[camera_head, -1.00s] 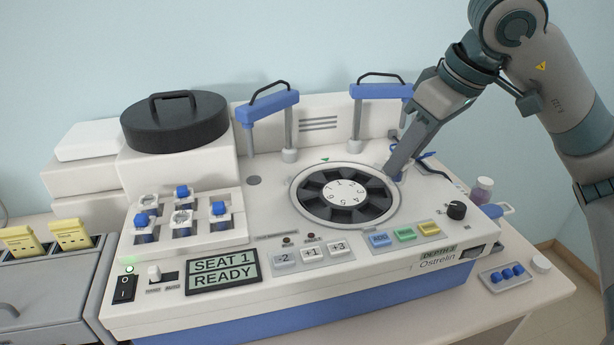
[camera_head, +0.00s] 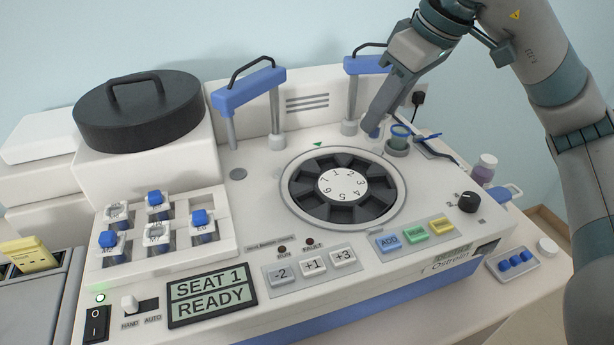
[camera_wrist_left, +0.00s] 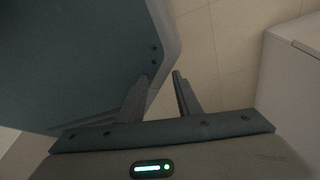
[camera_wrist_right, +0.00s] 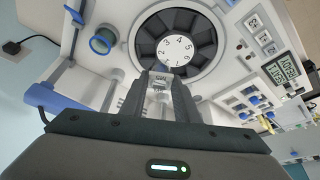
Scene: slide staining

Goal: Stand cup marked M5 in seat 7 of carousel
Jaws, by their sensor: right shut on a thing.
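My right gripper (camera_head: 375,122) is shut on a small cup and holds it above the deck, behind and right of the carousel. In the right wrist view the pale labelled cup (camera_wrist_right: 160,82) shows between the fingers; its mark is too small to read. A bit of blue shows at the fingertips in the head view. The carousel (camera_head: 299,199) has dark wedge seats around a white numbered hub; no cup shows in them. The numeral 7 (camera_head: 326,181) is on the hub's left side. My left gripper (camera_wrist_left: 162,77) is open and empty, away from the machine.
A rack (camera_head: 218,237) of several marked cups stands at the front left. A black lid (camera_head: 140,118) lies on the block behind it. Two blue-topped handles (camera_head: 248,90) rise at the back. The display (camera_head: 211,294) reads SEAT 1 READY.

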